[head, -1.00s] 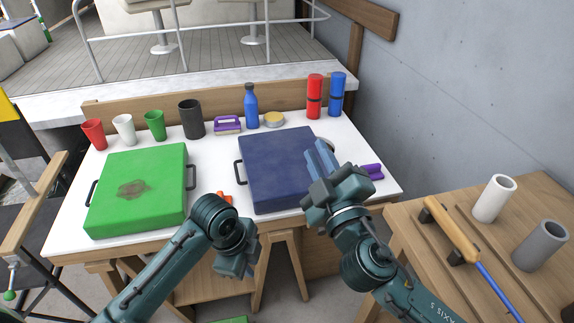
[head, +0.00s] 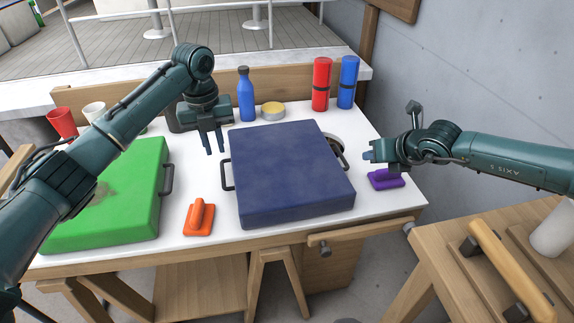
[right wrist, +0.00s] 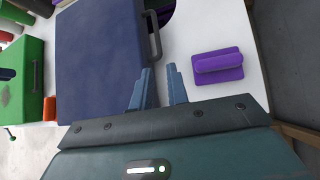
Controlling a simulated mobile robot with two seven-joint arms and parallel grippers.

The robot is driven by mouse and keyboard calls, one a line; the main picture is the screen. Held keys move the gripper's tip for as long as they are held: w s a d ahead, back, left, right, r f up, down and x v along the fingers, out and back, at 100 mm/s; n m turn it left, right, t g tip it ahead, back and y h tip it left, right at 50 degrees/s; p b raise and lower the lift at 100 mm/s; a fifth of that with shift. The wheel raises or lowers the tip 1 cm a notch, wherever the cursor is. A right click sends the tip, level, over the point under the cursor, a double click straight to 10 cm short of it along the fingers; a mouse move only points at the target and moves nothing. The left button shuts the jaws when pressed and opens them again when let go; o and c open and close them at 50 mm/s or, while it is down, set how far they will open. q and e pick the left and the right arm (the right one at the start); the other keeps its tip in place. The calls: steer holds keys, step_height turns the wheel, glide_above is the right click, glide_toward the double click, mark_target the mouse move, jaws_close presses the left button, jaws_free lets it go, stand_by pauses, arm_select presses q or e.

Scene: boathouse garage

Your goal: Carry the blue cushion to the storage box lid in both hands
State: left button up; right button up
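The blue cushion (head: 290,172), a dark navy square pad, lies flat on the white table with a black handle on its left side (head: 226,175) and one on its right side (right wrist: 155,36). My left gripper (head: 214,150) points down above the table, just left of the cushion's back left corner, open and empty. My right gripper (head: 370,156) is to the right of the cushion, its fingers pointing toward the right handle. The right wrist view shows its fingers (right wrist: 160,82) apart, with nothing between them. I cannot make out a storage box lid.
A green cushion (head: 120,205) lies at left. An orange tool (head: 199,217) sits between the cushions, a purple one (head: 386,180) right of the blue cushion. A blue bottle (head: 246,95), a tin (head: 272,111) and red (head: 321,85) and blue (head: 347,82) cylinders stand behind.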

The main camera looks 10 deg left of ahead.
mark_target(223, 182)
arm_select(q)
steer(key=shift+s, duration=0.2)
arm_select(e)
steer(key=shift+s+a, duration=0.1)
steer(key=shift+s, duration=0.1)
